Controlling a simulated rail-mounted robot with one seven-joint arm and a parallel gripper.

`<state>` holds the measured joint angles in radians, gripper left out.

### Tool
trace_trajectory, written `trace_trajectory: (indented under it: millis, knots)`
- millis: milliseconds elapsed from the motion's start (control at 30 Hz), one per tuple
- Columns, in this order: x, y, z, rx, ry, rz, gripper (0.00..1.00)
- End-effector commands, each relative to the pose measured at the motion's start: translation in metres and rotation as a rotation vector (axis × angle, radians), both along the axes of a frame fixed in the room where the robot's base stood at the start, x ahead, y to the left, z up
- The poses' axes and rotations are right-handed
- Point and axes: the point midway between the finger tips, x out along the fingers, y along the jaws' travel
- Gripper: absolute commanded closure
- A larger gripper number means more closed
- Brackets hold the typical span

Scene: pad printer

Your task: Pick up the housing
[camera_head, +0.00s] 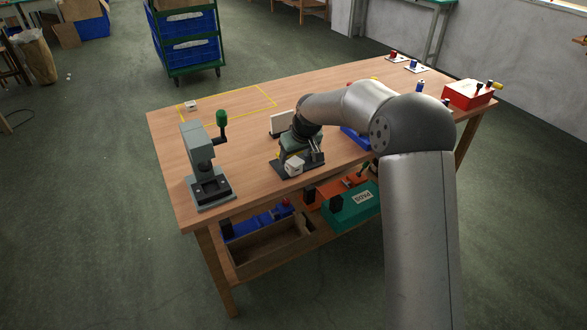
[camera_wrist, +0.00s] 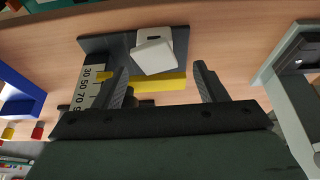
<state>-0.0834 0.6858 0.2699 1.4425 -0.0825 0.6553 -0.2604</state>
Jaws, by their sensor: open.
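The housing appears to be a small white block (camera_head: 293,167) on a dark plate (camera_head: 281,168) near the table's front edge. In the wrist view the white housing (camera_wrist: 154,50) sits tilted relative to the dark plate (camera_wrist: 97,45), against or just beside a yellow bar (camera_wrist: 158,84). A dark slot shows in its upper part. My gripper (camera_wrist: 163,84) is open, with one finger to each side of and short of the housing. Nothing is between the fingers except the view of the yellow bar and plate. In the head view my gripper (camera_head: 303,153) is just above and behind the housing, partly hidden by the arm.
A grey press (camera_head: 203,165) with a green-knobbed lever stands to the left. A numbered scale (camera_wrist: 92,86) lies beside the plate. A white panel (camera_head: 281,123) stands behind. A blue bin (camera_head: 357,138) and red box (camera_head: 468,94) are to the right. The yellow-taped area (camera_head: 232,102) is mostly clear.

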Motion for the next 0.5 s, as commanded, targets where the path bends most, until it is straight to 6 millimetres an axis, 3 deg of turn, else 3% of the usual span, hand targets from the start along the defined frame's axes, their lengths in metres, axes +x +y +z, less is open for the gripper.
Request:
trace_trajectory:
  millis: [300,500]
  knots:
    - [0.011,0.001,-0.041,0.000,0.002,0.000,0.35]
    - [0.015,0.004,-0.050,-0.001,0.001,0.000,0.35]
